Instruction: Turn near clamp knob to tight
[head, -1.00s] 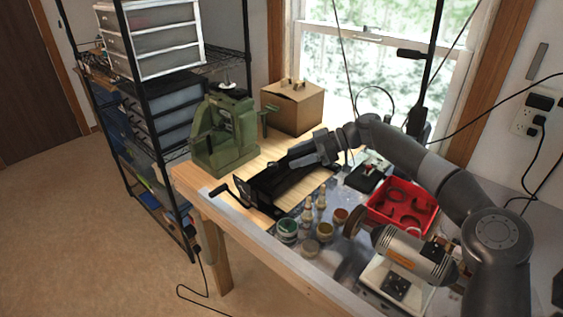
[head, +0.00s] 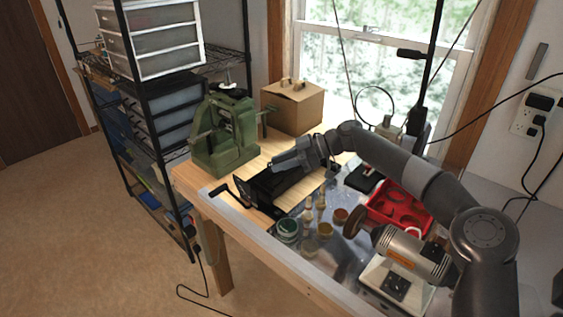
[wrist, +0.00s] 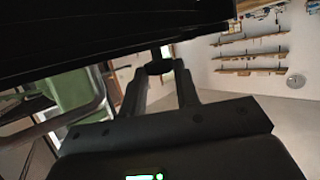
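A low black clamp-like device (head: 262,190) lies on the wooden bench, with a crank handle (head: 221,190) at its near left end. My gripper (head: 274,167) is over the top of this device in the head view. In the wrist view, its two dark fingers are spread, and a small dark knob (wrist: 159,67) on a short stem shows between or just beyond the tips. I cannot tell whether the fingers touch it. A long black body (wrist: 110,38) runs across the top of the wrist view. The knob cannot be made out in the head view.
A green press (head: 225,135) stands left of the device and a cardboard box (head: 292,106) behind it. Several small jars, one of them green (head: 287,229), a red tray (head: 400,207) and a bench grinder (head: 415,255) are to the right. The bench's near left corner is clear.

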